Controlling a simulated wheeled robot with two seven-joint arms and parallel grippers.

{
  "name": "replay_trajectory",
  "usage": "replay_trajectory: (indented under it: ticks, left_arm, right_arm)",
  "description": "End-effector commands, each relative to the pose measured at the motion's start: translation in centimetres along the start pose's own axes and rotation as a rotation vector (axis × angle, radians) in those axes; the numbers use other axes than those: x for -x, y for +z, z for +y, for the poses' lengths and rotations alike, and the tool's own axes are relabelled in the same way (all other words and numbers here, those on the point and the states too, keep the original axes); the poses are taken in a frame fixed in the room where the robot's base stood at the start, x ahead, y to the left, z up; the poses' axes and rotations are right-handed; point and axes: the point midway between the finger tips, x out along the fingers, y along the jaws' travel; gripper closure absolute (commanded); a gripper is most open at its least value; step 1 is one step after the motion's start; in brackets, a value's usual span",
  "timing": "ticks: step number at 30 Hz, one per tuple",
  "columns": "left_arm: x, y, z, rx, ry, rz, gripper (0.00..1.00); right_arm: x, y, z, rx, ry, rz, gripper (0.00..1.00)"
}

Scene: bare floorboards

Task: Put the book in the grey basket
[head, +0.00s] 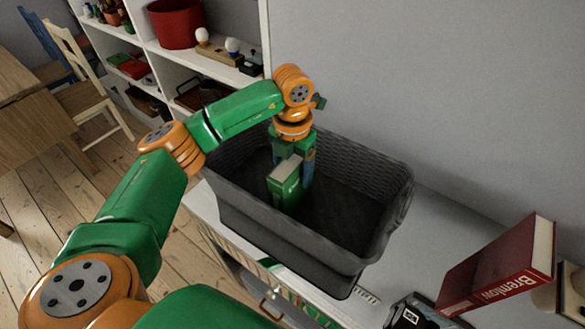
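The grey basket (390,215) is a dark, woven, open-topped box on a white shelf top against the wall. A green book (284,190) with pale page edges stands upright inside the basket, toward its left part. My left gripper (299,172) reaches down into the basket from above. It appears shut on the book, with one blue-grey finger showing against its right side; the other finger is hidden. The book's lower end is in shadow, so I cannot tell whether it touches the basket floor. My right gripper is out of view.
A red book (500,265) leans at the right, near a dark object (418,312) on the white shelf top (430,235). A white shelf unit with a red pot (175,22) stands behind at the left. Chairs and a wooden table are farther left.

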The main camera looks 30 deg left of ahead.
Motion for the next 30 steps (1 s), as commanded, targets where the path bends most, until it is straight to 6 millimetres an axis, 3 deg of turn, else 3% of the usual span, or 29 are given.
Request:
replay_trajectory:
  ticks: [11, 17, 22, 30]
  left_arm:
    - [0.6, 0.1, 0.0, 0.000, 0.000, -0.002, 0.20]
    - [4.9, 0.1, 0.0, 0.001, -0.001, -0.007, 0.20]
    - [9.6, 0.1, 0.0, 0.001, 0.002, -0.005, 0.20]
    - [12.3, 0.0, 0.0, 0.000, 0.000, 0.000, 0.20]
  right_arm:
    - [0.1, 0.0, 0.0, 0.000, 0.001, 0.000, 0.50]
    - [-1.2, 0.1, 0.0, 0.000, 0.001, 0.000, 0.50]
    - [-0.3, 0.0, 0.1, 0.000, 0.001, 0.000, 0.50]
    - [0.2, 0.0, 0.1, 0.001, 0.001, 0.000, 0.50]
